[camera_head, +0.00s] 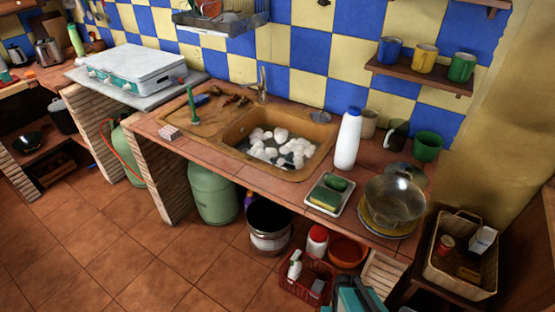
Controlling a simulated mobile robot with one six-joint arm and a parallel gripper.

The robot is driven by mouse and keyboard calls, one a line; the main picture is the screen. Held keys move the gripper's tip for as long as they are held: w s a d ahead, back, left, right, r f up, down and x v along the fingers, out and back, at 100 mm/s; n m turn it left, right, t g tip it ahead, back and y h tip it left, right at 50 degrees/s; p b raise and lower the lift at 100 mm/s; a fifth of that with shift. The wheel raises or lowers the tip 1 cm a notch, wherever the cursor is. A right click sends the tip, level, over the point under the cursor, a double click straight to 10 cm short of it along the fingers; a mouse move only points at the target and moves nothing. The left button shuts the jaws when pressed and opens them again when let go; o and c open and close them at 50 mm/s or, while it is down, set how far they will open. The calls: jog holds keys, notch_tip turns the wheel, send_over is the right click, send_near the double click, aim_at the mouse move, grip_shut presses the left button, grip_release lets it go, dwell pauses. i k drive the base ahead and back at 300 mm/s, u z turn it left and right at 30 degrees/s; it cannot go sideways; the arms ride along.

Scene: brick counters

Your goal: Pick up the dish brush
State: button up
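I cannot pick out the dish brush with certainty. A slim green upright object (190,106) stands on the left part of the sink's drainboard (182,124) and may be its handle. Small brown objects (236,100) lie at the back of the sink unit near the tap, too small to identify. My gripper is not recognisable in this view. A teal and dark shape at the bottom edge may be part of my arm, but I cannot tell.
The brown sink basin (310,158) holds several white pieces. A white bottle (347,138) stands right of it, then a sponge tray (338,208) and a glass pot (395,196). Below are a green gas cylinder (212,190), a bucket (268,240) and a red crate (302,286). The left floor is clear.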

aim_at(195, 120)
jog(key=u, duration=1.25)
jog(key=k, duration=0.1)
jog(key=z, duration=2.35)
jog(key=k, duration=0.95)
jog(key=u, duration=0.6)
jog(key=k, duration=0.45)
jog(key=u, duration=0.8)
jog(key=i, duration=0.65)
jog(key=u, duration=0.5)
jog(key=i, duration=0.6)
jog(key=u, duration=0.05)
